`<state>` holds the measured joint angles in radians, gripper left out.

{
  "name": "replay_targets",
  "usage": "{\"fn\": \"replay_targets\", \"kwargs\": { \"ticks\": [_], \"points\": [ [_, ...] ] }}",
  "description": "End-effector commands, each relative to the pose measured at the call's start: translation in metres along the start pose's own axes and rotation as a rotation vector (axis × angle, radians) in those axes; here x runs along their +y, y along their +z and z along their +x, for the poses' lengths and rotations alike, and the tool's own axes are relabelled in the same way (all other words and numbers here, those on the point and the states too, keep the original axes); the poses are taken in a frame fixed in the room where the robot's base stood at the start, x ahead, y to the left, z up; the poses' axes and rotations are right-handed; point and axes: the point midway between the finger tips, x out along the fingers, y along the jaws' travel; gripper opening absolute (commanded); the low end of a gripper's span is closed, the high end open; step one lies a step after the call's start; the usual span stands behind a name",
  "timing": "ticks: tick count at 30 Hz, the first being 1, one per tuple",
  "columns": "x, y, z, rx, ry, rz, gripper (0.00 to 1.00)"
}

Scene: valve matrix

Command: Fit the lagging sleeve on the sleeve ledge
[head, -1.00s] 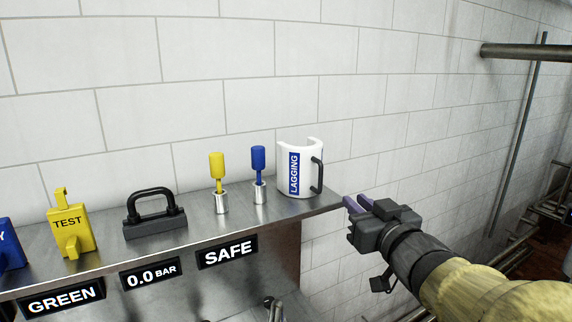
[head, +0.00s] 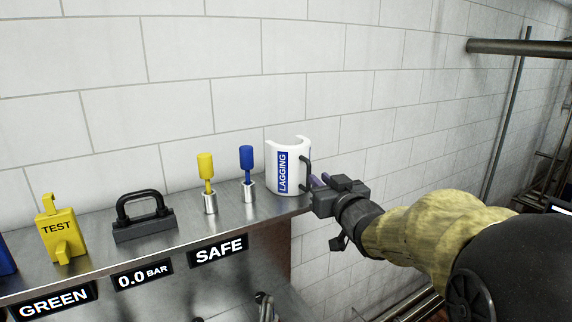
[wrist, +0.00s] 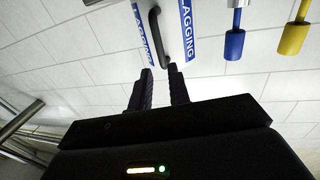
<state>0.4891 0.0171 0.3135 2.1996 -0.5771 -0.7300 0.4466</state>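The lagging sleeve (head: 292,158) is a white, open-topped cuff with a blue LAGGING label and a black side handle (head: 305,171). It stands upright at the right end of the steel ledge (head: 225,203). My gripper (head: 319,182) is at the handle side of the sleeve, just past the ledge's end. In the wrist view my fingers (wrist: 160,72) are apart, and the black handle (wrist: 157,35) lies ahead of and roughly between their tips. The label also shows in the wrist view (wrist: 187,30). I cannot tell whether either finger touches the handle.
A blue-topped peg (head: 247,165) and a yellow-topped peg (head: 206,170) stand in metal holders left of the sleeve. A dark block with a handle (head: 144,218) and a yellow TEST piece (head: 61,232) are further left. A tiled wall is behind. Pipes (head: 520,47) run at the right.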

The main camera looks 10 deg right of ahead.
Motion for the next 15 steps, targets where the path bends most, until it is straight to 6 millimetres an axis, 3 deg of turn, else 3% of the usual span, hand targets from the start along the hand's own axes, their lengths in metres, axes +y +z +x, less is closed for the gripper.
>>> {"fn": "replay_targets", "kwargs": {
  "ticks": [5, 15],
  "points": [
    [0.0, -0.001, 0.018, -0.001, 0.0, 0.0, 0.18],
    [0.0, 0.0, 0.019, -0.001, 0.0, 0.0, 0.18]
  ]
}}
